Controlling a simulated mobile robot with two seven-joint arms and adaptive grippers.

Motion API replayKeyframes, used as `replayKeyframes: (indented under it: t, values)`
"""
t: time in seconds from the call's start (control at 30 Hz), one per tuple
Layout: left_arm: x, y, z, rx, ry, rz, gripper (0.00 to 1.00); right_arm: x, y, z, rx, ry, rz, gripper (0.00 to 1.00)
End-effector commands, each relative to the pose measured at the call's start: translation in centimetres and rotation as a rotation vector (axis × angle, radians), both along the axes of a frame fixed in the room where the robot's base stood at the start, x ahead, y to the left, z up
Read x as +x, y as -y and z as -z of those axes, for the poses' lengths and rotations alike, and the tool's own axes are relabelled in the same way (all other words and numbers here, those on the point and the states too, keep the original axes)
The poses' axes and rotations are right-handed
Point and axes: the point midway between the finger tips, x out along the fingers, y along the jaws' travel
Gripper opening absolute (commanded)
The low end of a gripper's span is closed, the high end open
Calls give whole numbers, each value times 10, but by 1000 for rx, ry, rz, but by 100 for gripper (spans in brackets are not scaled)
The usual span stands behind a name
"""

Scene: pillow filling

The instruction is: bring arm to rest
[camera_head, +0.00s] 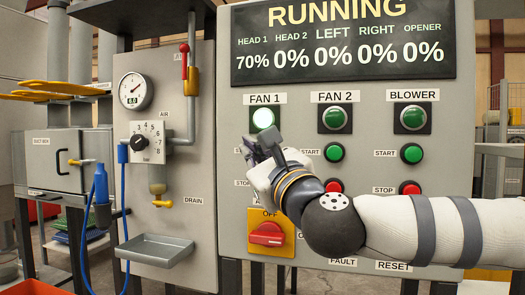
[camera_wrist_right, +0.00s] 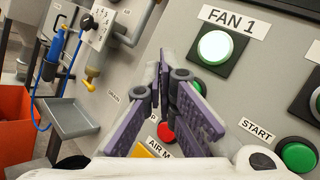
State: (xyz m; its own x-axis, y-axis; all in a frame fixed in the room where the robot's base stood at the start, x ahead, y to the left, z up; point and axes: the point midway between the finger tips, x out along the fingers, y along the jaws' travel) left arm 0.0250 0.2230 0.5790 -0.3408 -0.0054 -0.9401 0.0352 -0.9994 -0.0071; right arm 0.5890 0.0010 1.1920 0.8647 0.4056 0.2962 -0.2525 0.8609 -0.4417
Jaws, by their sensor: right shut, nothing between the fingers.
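My right gripper (camera_head: 262,148) is shut and empty in front of the grey control panel (camera_head: 235,190), just below the lit FAN 1 lamp (camera_head: 263,118). Its arm comes in from the right across the panel. In the right wrist view, the purple fingers of the gripper (camera_wrist_right: 165,75) are together and point at the panel, left of the FAN 1 lamp (camera_wrist_right: 214,47). The gripper covers most of the FAN 1 start and stop buttons in the head view. I cannot tell whether the fingertips touch the panel. My left gripper is out of view.
The display (camera_head: 343,45) reads RUNNING, HEAD 1 70% and the others 0%. The FAN 2 lamp (camera_head: 334,118) and BLOWER lamp (camera_head: 413,117) are dark green. A red switch (camera_head: 267,234) sits below the gripper. A metal tray (camera_head: 155,248) juts out at left, near a blue hose (camera_head: 86,225).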

Motion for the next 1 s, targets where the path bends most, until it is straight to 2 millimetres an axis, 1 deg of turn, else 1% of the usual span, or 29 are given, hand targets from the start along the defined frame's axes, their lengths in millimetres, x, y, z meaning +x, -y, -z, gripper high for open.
replayKeyframes:
  t: [0.43,0.47,0.53,0.57,0.67,0.7,0.77,0.8,0.87,0.9,0.97,1.0]
  values:
    - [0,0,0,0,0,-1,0,0,0,1,-1,-1,-1,0]
    - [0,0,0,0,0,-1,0,0,-2,4,-9,-4,-2,0]
    - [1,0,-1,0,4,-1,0,-2,-12,26,-68,-22,-14,0]
    - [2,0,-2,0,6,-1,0,-3,-19,43,-115,-34,-21,0]
    - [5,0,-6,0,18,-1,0,-18,-45,125,-336,-87,-69,0]
    - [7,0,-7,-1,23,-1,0,-28,-54,164,-440,-109,-96,0]
    - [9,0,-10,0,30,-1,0,-48,-62,220,-592,-137,-146,0]
    - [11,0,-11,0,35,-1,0,-63,-65,257,-692,-155,-185,0]
    - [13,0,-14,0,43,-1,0,-91,-65,311,-840,-178,-251,0]
    - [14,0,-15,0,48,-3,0,-111,-62,345,-935,-192,-300,0]
    - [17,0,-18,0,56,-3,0,-145,-53,393,-1078,-208,-383,0]
    - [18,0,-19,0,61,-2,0,-170,-45,424,-1170,-217,-446,0]
